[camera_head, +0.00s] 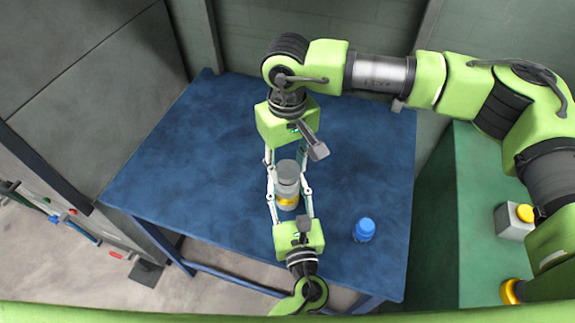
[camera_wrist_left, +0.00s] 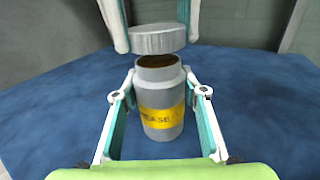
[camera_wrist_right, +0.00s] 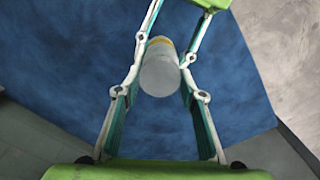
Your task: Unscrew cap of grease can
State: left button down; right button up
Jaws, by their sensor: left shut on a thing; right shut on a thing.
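The grease can (camera_head: 287,199) is a grey cylinder with a yellow label, standing upright on the blue table. My left gripper (camera_wrist_left: 160,92) comes from the near side and is shut around the can's body. The grey cap (camera_wrist_left: 158,40) is just above the can's neck, slightly tilted and apart from it. The dark brown opening shows below the cap. My right gripper (camera_head: 288,170) comes from the far side and is shut on the cap. In the right wrist view the cap (camera_wrist_right: 160,74) is seen from above and hides most of the can.
A blue capped container (camera_head: 364,230) stands on the blue table (camera_head: 190,170), right of the can near the front. The table's left part is clear. A green surface (camera_head: 455,220) with a yellow-button box (camera_head: 514,221) lies at the right.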

aim_at(287, 170)
jog(key=shift+r, duration=0.1)
jog(key=shift+r, duration=1.9)
pick_arm(q)
jog(key=c, duration=1.2)
grip_release()
jog(key=shift+s, duration=0.1)
